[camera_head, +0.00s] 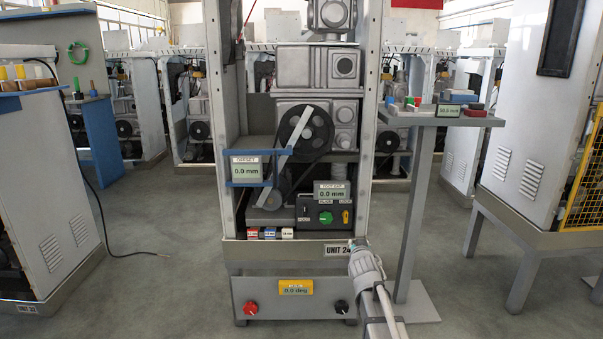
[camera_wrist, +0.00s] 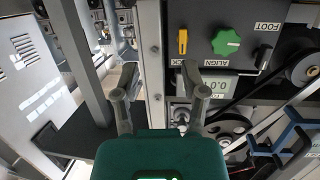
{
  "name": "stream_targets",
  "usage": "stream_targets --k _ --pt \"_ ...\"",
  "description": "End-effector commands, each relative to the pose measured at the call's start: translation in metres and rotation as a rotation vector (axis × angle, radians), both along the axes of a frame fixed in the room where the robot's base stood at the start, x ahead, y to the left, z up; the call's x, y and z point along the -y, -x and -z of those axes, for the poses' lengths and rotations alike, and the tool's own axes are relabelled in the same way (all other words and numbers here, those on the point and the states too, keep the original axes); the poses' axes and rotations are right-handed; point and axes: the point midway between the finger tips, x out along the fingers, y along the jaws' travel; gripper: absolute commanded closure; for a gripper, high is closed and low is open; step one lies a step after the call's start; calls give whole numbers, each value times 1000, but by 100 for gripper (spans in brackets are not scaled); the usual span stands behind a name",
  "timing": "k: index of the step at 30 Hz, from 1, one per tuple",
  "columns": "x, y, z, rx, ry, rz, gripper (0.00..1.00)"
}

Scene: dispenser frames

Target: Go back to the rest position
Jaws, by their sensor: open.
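My gripper (camera_wrist: 163,88) is open and empty in the wrist view, with its two dark fingers apart. It points at the front of the dispenser frame, UNIT 24 (camera_head: 229,170), and touches nothing that I can see. In the head view my arm (camera_head: 368,285) rises from the bottom edge in front of the frame's lower right corner; the fingers cannot be made out there. The frame's panel has a green knob (camera_head: 326,217) and a yellow switch (camera_head: 346,217). The wrist view shows this green knob (camera_wrist: 226,42) and yellow switch (camera_wrist: 182,42) upside down.
A grey side stand (camera_head: 418,118) with small parts and a display is at the right of the frame. A base box (camera_head: 268,306) with red and black knobs sits below it. Other units flank both sides. The floor (camera_head: 150,285) at left is mostly clear, with a thin cable.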

Motion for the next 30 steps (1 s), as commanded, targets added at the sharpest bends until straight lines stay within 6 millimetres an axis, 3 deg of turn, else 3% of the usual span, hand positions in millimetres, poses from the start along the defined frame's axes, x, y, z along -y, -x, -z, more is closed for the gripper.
stream_targets --k 1,12,24,30 --pt "3 12 -7 -51 -1 18 44" --pt "12 98 7 -503 -17 95 44" --pt "-6 217 -1 -1002 -50 29 44" --pt "-16 259 -10 -1163 -66 -25 44"
